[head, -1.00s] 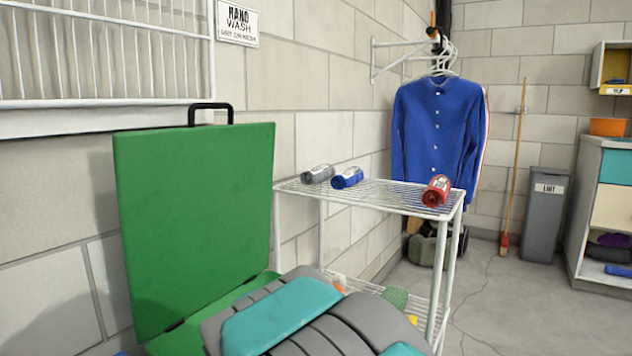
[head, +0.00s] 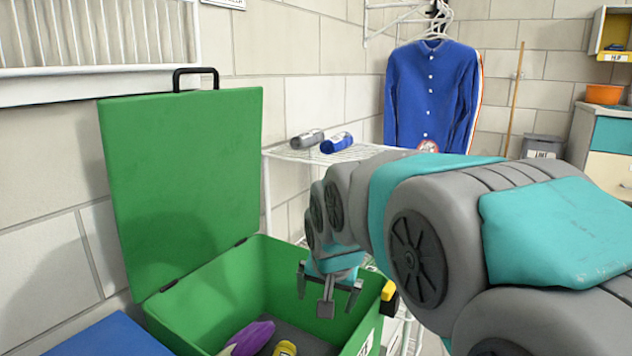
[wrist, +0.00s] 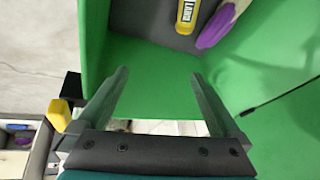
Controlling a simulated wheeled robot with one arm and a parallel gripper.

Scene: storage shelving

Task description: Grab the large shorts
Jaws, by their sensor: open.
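My gripper (head: 328,294) is open and empty, pointing down over the right side of the open green bin (head: 195,308). In the wrist view its two fingers (wrist: 160,77) are spread with nothing between them. On the bin's dark floor lies a yellow rolled item (head: 286,348) with a white label; it also shows in the wrist view (wrist: 187,14), cut off by the top edge. Beside it lies a purple and pale item (head: 250,338), also in the wrist view (wrist: 222,24). Both are away from the fingers. I cannot tell for certain which item is the large shorts.
The bin's green lid (head: 185,185) stands upright at its back left. A white wire rack (head: 360,152) behind holds grey (head: 306,139) and blue (head: 337,143) rolls. A blue surface (head: 108,338) is at front left. A blue shirt (head: 430,95) hangs behind.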

